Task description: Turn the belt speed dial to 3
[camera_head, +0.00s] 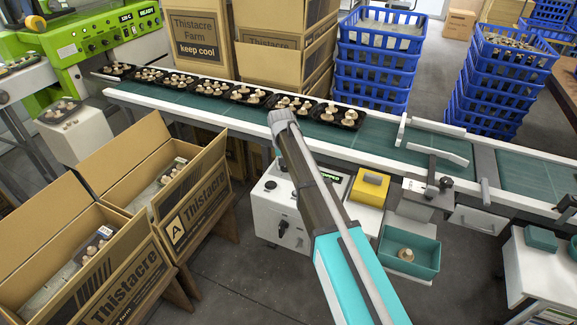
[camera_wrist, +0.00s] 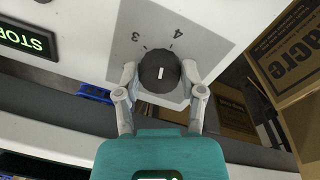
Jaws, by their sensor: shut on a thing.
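In the wrist view the belt speed dial (camera_wrist: 152,61) is a round black knob with a short white mark, on a pale grey panel. The printed numbers 3 (camera_wrist: 135,37) and 4 (camera_wrist: 178,32) stand beyond its rim, each with a tick. The white mark runs nearly up and down in the picture; exactly which number it points at is hard to tell. My gripper (camera_wrist: 160,76) has one finger on each side of the dial and is shut on it. In the head view my arm covers much of the panel, and I cannot make out the gripper there.
A green-lettered display (camera_wrist: 29,40) reading STOP, partly cut off, sits left of the dial. The conveyor belt (camera_head: 375,144) carries several mushroom trays. Open cartons (camera_head: 135,165) stand at left, a yellow box (camera_head: 369,188) and a teal bin (camera_head: 409,252) at right.

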